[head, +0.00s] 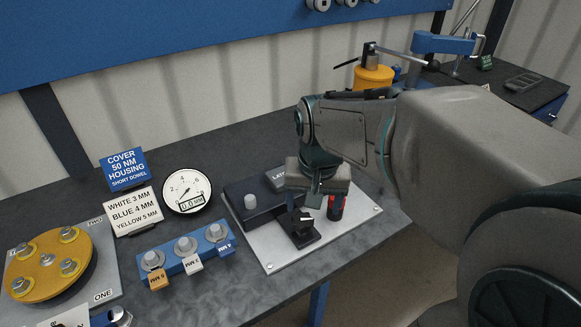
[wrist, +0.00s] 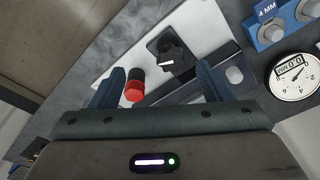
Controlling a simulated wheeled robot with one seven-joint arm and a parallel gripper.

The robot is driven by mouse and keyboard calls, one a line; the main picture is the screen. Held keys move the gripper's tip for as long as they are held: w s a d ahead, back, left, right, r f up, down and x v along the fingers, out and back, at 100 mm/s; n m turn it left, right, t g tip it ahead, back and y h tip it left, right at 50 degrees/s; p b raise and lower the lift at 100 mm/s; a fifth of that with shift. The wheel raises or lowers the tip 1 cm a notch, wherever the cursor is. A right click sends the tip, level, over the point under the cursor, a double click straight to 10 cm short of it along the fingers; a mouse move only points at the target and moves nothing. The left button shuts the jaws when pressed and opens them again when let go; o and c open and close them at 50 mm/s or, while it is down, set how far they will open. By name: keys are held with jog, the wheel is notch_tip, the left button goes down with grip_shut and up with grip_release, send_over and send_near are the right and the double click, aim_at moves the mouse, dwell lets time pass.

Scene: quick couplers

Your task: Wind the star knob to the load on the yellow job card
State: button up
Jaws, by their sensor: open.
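No knob is plainly star-shaped. A black knob with a white pointer mark (head: 300,222) stands on a square black base on the pale plate; it also shows in the wrist view (wrist: 172,60). A red and black button (head: 336,207) is beside it, also in the wrist view (wrist: 134,90). My gripper (head: 314,200) is open and empty above this plate. In the wrist view the black knob and red button appear between its two fingers (wrist: 158,76). No yellow job card is readable; a white card (head: 134,209) reads white 3 MM, blue 4 MM, yellow 5 MM.
A round dial (head: 186,190) showing 0.0 MM stands behind a blue block (head: 183,253) with several tagged studs. A yellow bolted disc (head: 48,262) lies at the left. A dark box (head: 250,203) sits on the pale plate. A yellow cylinder (head: 373,78) stands at the back.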

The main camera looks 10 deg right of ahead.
aim_at(303, 218)
jog(key=w+r+m+g+p, duration=0.1)
jog(key=w+m+p, duration=0.15)
jog(key=w, duration=0.45)
jog(key=shift+m, duration=0.45)
notch_tip(303, 218, down, 14)
jog(key=shift+w+d+r, duration=0.1)
jog(key=shift+w+r, duration=0.05)
jog(key=shift+r, duration=0.1)
jog(key=c, duration=1)
